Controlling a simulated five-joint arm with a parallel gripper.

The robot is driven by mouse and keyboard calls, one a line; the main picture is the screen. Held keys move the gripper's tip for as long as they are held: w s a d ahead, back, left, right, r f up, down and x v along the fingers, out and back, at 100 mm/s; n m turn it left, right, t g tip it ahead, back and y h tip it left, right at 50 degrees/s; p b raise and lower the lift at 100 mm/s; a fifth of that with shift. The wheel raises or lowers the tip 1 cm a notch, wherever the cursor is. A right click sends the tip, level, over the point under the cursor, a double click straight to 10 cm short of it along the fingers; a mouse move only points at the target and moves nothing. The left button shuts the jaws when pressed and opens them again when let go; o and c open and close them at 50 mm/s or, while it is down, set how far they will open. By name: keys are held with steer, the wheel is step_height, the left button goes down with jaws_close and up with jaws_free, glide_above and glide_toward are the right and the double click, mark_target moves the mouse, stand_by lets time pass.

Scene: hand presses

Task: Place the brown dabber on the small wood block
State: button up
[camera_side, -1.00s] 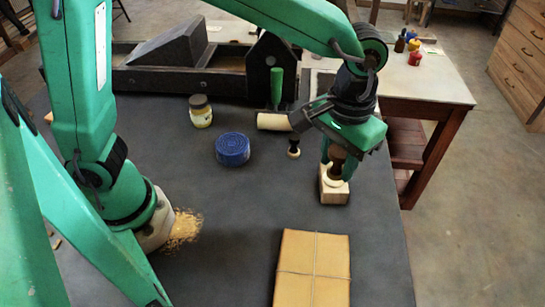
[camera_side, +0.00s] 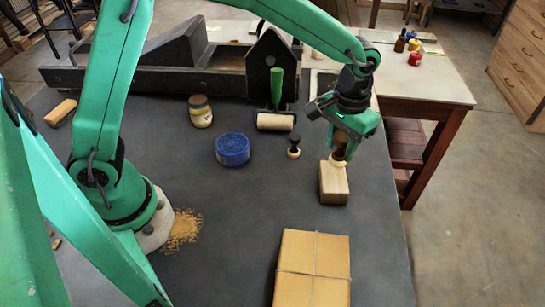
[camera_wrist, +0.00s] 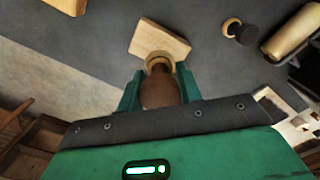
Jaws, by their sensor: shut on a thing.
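My gripper (camera_side: 342,138) is shut on the brown dabber (camera_wrist: 160,90), whose dark handle is between the fingers. The dabber is upright with its pale pad down; in the side view its pad (camera_side: 337,161) overlaps the far edge of the small wood block (camera_side: 333,188). In the wrist view the block (camera_wrist: 172,43) lies just beyond the fingertips, partly behind the pad. I cannot tell whether pad and block touch. The gripper (camera_wrist: 160,78) hides part of the handle.
A black dabber (camera_side: 294,148) stands left of the block, near a green-handled roller (camera_side: 275,121). A blue tin (camera_side: 232,150), a jar (camera_side: 200,112) and a string-tied package (camera_side: 312,268) are also on the dark table. The table between tin and package is clear.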

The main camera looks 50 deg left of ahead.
mark_target(339, 154)
steer(key=shift+f, duration=2)
steer(key=shift+f, duration=0.15)
steer(key=o, duration=1)
steer(key=shift+o, duration=0.2)
step_height(339, 154, up, 12)
steer(key=shift+f, duration=0.1)
steer(key=shift+r, duration=0.25)
